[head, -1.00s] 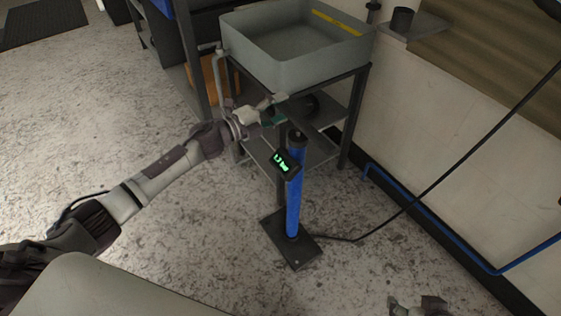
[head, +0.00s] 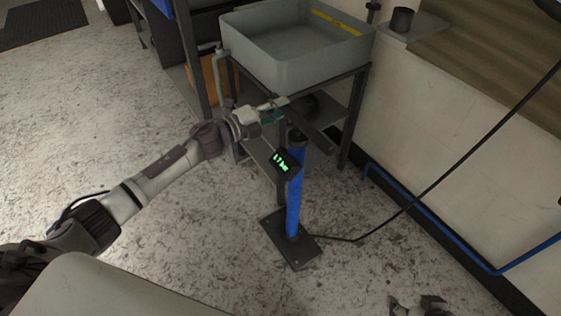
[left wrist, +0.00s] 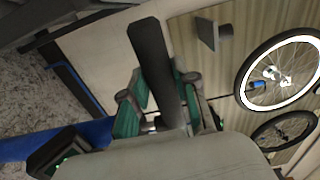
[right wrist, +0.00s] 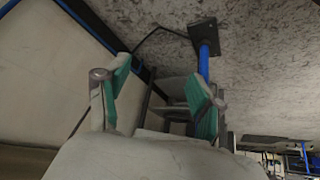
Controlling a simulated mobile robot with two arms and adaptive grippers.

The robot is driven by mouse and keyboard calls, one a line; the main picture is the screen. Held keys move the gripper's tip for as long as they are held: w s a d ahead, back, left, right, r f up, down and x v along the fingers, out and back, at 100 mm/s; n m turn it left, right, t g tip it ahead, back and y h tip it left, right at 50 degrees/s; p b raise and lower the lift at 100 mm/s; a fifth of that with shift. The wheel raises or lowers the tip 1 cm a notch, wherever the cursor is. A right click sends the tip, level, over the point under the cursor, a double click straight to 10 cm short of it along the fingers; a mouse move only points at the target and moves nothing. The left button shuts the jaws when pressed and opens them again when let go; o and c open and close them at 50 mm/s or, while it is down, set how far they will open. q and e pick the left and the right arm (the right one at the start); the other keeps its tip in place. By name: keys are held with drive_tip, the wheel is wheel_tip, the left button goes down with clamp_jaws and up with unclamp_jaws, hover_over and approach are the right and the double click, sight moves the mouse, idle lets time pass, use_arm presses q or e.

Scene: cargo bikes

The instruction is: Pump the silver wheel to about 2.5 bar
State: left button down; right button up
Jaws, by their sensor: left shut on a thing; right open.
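A blue floor pump (head: 295,195) stands upright on a dark base plate, with a green display (head: 284,162) that appears to read 1.7 bar. My left gripper (head: 277,108) is shut on the dark pump handle (head: 318,139), just above the pump's top; the left wrist view also shows the handle (left wrist: 148,48) between the fingers (left wrist: 160,100). My right gripper (head: 420,303) is open and empty, low at the front right; its fingers show apart in its wrist view (right wrist: 160,80). A wheel with a bright silver rim (left wrist: 246,70) hangs on the wall panel, a blue piece at its hub.
A grey sink (head: 300,72) on a dark metal stand is just behind the pump. A black hose (head: 440,172) runs from the pump base up to the right. A blue pipe (head: 440,226) follows the wall. The floor left of the pump is clear. A darker wheel (left wrist: 283,131) is below the silver one.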

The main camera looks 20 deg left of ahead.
drive_tip(key=shift+s, duration=0.1)
idle(0.4)
use_arm(q)
drive_tip(key=shift+r+p, duration=1.35)
drive_tip(key=shift+r, duration=0.1)
use_arm(e)
drive_tip(key=shift+s+d+g, duration=0.75)
drive_tip(key=shift+s+g, duration=0.65)
drive_tip(key=shift+s, duration=0.95)
use_arm(q)
drive_tip(key=shift+r+p, duration=0.8)
drive_tip(key=shift+r, duration=0.05)
drive_tip(key=shift+r+p, duration=0.3)
use_arm(e)
drive_tip(key=x, duration=0.6)
drive_tip(key=shift+s+f+h, duration=0.15)
drive_tip(key=shift+s+h, duration=0.05)
drive_tip(key=shift+h, duration=0.1)
